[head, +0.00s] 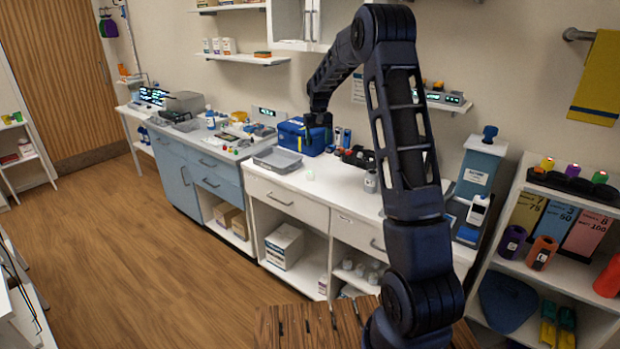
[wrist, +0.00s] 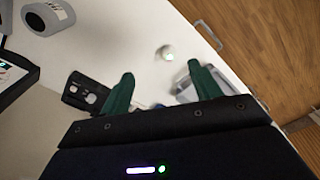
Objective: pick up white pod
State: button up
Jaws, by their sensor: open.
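The white pod (head: 310,175) is a small pale round thing on the white counter, in front of the blue case. In the wrist view the pod (wrist: 166,53) lies on the bare counter near its edge, beyond my fingertips and roughly in line with the gap between them. My gripper (head: 318,121) hangs above the counter near the blue case. In the wrist view its two green fingers (wrist: 160,72) are spread apart with nothing held between them. The pod is apart from both fingers.
A grey tray (head: 277,160) lies left of the pod, partly behind a finger in the wrist view. The blue case (head: 301,139) stands behind. A grey-white cup (head: 371,181) and a dark organiser (head: 356,157) stand to the right. Counter around the pod is clear.

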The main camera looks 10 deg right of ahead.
send_near(310, 173)
jog(key=shift+g, duration=0.3)
jog(key=f, duration=0.4)
jog(key=shift+w+a+f, duration=0.2)
jog(key=shift+w+f, duration=0.05)
jog(key=shift+f, duration=0.15)
jog(key=shift+w+d+f, duration=0.1)
jog(key=shift+w+f, duration=0.1)
jog(key=shift+f, duration=1.1)
jog(key=shift+w+d+f, duration=0.1)
jog(key=shift+w+f, duration=0.05)
jog(key=shift+f, duration=1.15)
jog(key=c, duration=1.1)
